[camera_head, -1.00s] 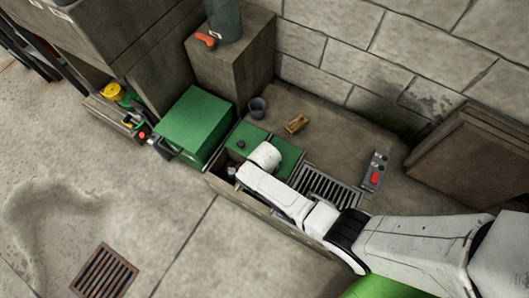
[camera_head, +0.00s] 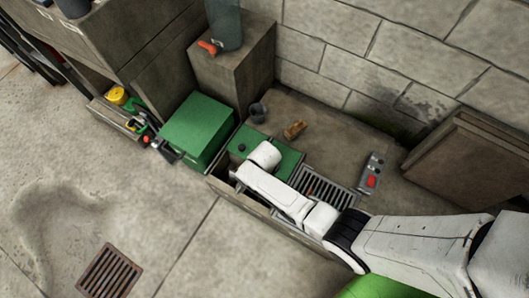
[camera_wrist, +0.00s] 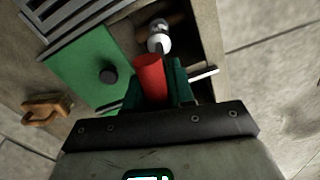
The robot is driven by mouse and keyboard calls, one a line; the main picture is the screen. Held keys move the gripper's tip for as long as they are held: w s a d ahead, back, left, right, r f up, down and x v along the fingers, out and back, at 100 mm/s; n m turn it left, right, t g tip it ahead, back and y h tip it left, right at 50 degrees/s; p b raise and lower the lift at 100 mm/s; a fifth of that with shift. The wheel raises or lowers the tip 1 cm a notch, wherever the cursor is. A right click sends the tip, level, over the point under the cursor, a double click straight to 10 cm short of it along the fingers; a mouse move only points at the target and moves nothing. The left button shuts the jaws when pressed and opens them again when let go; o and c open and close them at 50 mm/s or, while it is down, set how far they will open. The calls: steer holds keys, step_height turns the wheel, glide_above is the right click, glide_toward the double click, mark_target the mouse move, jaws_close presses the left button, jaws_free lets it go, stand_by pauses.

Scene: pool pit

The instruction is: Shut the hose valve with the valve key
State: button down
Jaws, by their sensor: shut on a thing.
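My gripper (camera_wrist: 157,82) is in the wrist view, its dark green fingers closed on either side of a red cylinder that looks like the valve key (camera_wrist: 148,70). A thin pale bar (camera_wrist: 204,76) sticks out on both sides of the fingers. A silvery rounded fitting (camera_wrist: 158,42), perhaps the hose valve, lies just beyond the red end inside the open pit. I cannot tell whether the key touches it. In the head view my arm hides the gripper and key, and the open pit (camera_head: 223,174) shows only partly.
A green lid with a black knob (camera_head: 262,137) covers part of the pit, with a metal grate (camera_head: 322,187) beside it. A wooden brush (camera_head: 294,130), dark cup (camera_head: 258,112) and grey box with a red button (camera_head: 371,180) stand behind. A green box (camera_head: 197,130) is left.

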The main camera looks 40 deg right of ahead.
step_height(320, 180, up, 9)
steer(key=p, duration=0.9)
